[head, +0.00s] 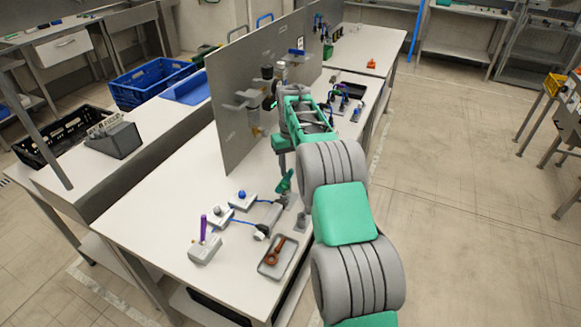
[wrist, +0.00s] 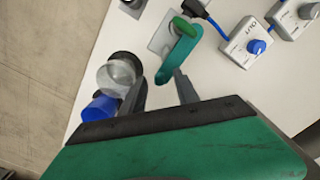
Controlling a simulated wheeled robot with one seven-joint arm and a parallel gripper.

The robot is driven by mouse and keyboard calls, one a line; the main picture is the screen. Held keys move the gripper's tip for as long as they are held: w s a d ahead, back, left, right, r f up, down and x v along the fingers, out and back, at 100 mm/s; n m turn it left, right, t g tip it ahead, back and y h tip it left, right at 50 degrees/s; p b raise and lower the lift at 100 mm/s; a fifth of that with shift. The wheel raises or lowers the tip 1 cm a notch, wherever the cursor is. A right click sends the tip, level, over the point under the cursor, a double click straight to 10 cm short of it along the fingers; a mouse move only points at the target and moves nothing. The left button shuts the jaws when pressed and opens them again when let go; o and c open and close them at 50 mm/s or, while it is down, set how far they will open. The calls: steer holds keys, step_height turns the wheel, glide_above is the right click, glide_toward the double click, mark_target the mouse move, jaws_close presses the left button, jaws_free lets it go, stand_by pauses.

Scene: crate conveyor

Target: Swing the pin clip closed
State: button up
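The pin clip appears to be the dark green lever (wrist: 180,55) with a brighter green end, over a small grey plate (wrist: 160,36) on the table. In the head view the green lever (head: 285,182) stands tilted near the table's right edge, just below my gripper (head: 283,162). In the wrist view my gripper (wrist: 158,84) is open, its two grey fingers apart. The lever's lower end lies near the gap between the fingertips, closer to the right one. I cannot tell whether they touch. Nothing shows held between the fingers.
A clear rounded cup (wrist: 115,75) and a blue cap (wrist: 100,108) sit beside the left finger. A box marked OUT (wrist: 240,46) with a blue knob is to the right. A grey upright panel (head: 240,100) stands behind. A tray (head: 268,272) holds a brown part.

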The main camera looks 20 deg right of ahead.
step_height(320, 180, up, 8)
steer(key=shift+f+b, duration=0.1)
steer(key=shift+b, duration=0.3)
steer(key=s+a+r+t, duration=0.1)
steer(key=s+a+r, duration=0.3)
steer(key=s, duration=0.3)
steer(key=s+a+r+t, duration=0.1)
steer(key=s+a+r, duration=0.25)
steer(key=s, duration=0.25)
steer(key=s+a+f+t, duration=0.1)
steer(key=s+a+f, duration=0.1)
steer(key=s, duration=0.7)
steer(key=s+a+f, duration=0.2)
steer(key=s+f, duration=0.3)
steer(key=s, duration=0.5)
steer(key=shift+a+t, duration=0.25)
steer(key=shift+t, duration=0.15)
steer(key=shift+s, duration=0.1)
